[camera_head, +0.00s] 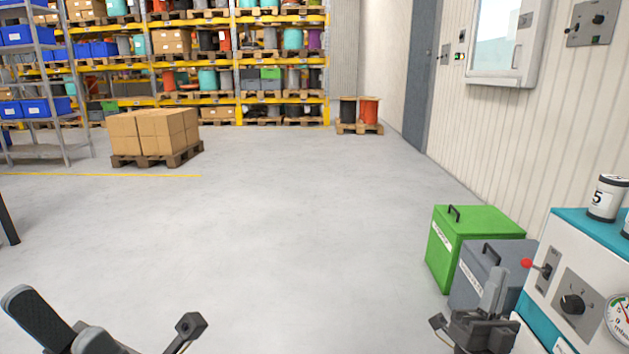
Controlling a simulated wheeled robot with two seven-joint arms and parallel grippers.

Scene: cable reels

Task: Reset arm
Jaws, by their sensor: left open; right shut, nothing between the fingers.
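My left gripper (58,318) is at the bottom left, low in the picture and partly cut off by the lower edge. Its grey fingers stand apart with nothing between them. My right gripper (494,288) is at the bottom right, its fingers pointing up and closed together, with nothing held. It shows in front of the grey bin (468,283) and close to the left side of the machine (566,262); I cannot tell whether it touches either. Most of both arms is out of view.
A green bin (460,243) stands behind the grey one. The machine has a red-tipped lever (528,264), a black knob (572,304) and a gauge. Stacked boxes (155,130) on a pallet, shelving and a pallet with reels (369,109) are farther back. The middle floor is clear.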

